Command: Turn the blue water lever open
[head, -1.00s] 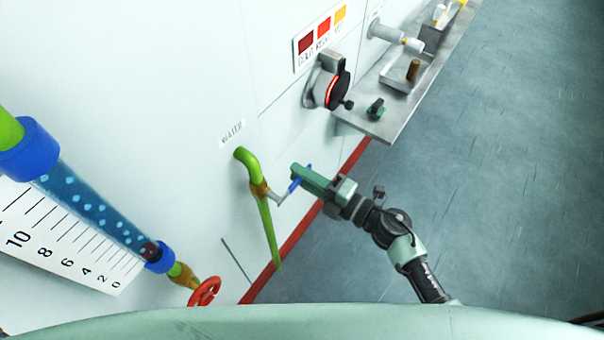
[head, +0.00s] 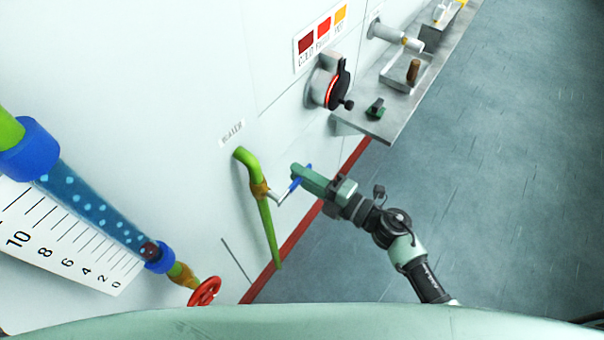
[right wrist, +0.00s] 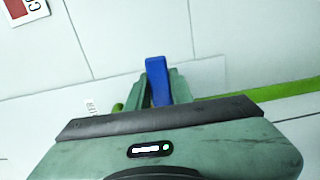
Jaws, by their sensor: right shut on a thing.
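The blue water lever (head: 295,184) sits on a short metal stem beside the green pipe (head: 268,225), under the WATER label (head: 232,133). My right gripper (head: 301,174) is shut on the lever; its fingers cover part of the blue handle. In the right wrist view the blue lever (right wrist: 158,80) stands up between the two green fingers (right wrist: 160,92) of the gripper. My left gripper is not in view.
A red handwheel (head: 204,291) and a blue flow tube (head: 95,212) with a scale are at the left. Open floor lies right.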

